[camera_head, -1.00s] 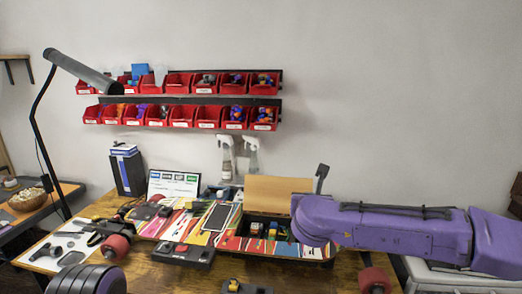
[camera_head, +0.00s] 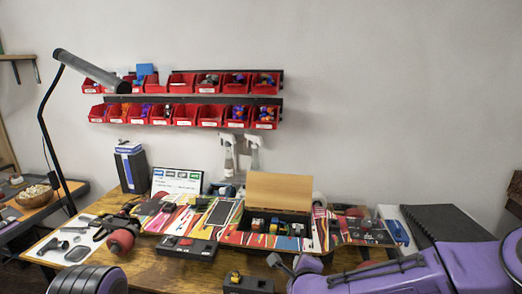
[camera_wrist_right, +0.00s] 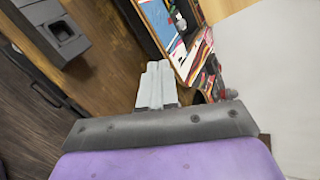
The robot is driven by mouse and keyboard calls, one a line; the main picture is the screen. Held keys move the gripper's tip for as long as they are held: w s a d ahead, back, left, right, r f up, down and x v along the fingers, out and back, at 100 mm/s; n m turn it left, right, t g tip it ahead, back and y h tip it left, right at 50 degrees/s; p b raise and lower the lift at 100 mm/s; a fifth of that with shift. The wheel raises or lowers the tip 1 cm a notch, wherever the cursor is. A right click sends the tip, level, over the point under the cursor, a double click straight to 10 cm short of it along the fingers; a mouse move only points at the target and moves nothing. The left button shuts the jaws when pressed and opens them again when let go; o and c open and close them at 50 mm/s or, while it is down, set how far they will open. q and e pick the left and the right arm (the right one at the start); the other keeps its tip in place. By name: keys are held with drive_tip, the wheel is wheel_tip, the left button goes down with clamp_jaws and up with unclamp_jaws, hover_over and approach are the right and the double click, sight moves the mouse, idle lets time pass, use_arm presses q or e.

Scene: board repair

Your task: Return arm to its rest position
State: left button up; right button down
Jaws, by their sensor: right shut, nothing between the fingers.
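My right arm, purple, comes in low at the right edge of the head view. Its gripper (camera_head: 278,262) is in front of the board, near the table's front edge. In the right wrist view the two pale fingers of the right gripper (camera_wrist_right: 155,84) lie together, with nothing between them. A rounded purple and grey part of my left arm shows at the bottom left of the head view; the left gripper is out of the picture. The colourful skateboard deck (camera_head: 225,236) lies across the table, with an open box (camera_head: 278,199) on it.
Black blocks (camera_head: 186,247) and (camera_head: 247,284) sit at the table's front. A black lamp (camera_head: 92,70) stands at left. Red bins (camera_head: 209,114) hang on the wall. A dark case (camera_head: 448,223) is at right. The wooden table (camera_head: 165,272) has bare patches in front.

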drive_tip(key=s+d+f+n+g, duration=0.35)
drive_tip(key=s+f+n, duration=0.25)
drive_tip(key=s+f, duration=0.45)
drive_tip(key=s+d+f+n+g, duration=0.2)
drive_tip(key=s+d+f+n, duration=0.25)
drive_tip(key=s+f, duration=0.55)
drive_tip(key=s+d+f+n+g+h, duration=0.1)
drive_tip(key=s+d+f+n+g, duration=0.1)
drive_tip(key=s+d, duration=0.4)
drive_tip(key=s+d+f+n+g+h, duration=0.2)
drive_tip(key=s+d, duration=0.4)
drive_tip(key=s, duration=0.5)
wheel_tip(320, 180, down, 3)
drive_tip(key=shift+s+r+n, duration=0.1)
drive_tip(key=shift+s+n, duration=0.05)
drive_tip(key=shift+n, duration=0.7)
